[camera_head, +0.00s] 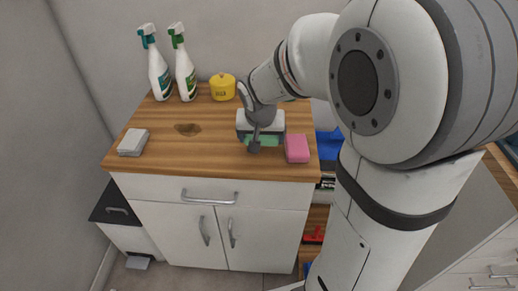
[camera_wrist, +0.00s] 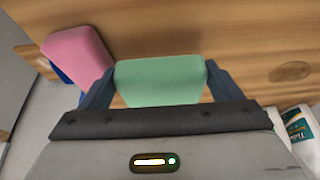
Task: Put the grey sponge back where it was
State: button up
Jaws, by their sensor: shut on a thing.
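The grey sponge (camera_head: 132,142) lies flat near the left front corner of the wooden counter top (camera_head: 210,155) in the head view, well to the left of my gripper. My gripper (camera_wrist: 158,84) is over the right part of the counter and shut on a green sponge (camera_wrist: 160,78). The green sponge (camera_head: 264,140) shows only partly in the head view, below the gripper body. I cannot tell whether it touches the counter. The grey sponge is not in the wrist view.
A pink sponge (camera_head: 297,149) lies just right of the gripper, near the counter's right edge. Two spray bottles (camera_head: 159,74) (camera_head: 185,75) and a yellow jar (camera_head: 222,88) stand at the back. A brown stain (camera_head: 187,129) marks the counter between grey sponge and gripper.

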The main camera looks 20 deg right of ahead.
aim_at(261, 156)
jog(key=shift+f, duration=1.95)
jog(key=shift+b, duration=0.3)
jog(key=shift+f, duration=0.2)
jog(key=o, duration=0.7)
jog(key=shift+r, duration=0.1)
jog(key=shift+r, duration=0.25)
jog(key=p+v, duration=0.1)
jog(key=v, duration=1)
jog(key=s+d+f+n+g+y, duration=0.1)
jog(key=s+f+n+g, duration=0.2)
jog(key=s, duration=1.2)
jog(key=shift+n+t, duration=0.3)
jog(key=shift+t, duration=0.4)
jog(key=p+v, duration=0.4)
jog(key=w+p+v, duration=0.1)
jog(key=shift+d+r+p, duration=0.15)
jog(key=shift+r+p, duration=0.25)
jog(key=shift+r, duration=0.1)
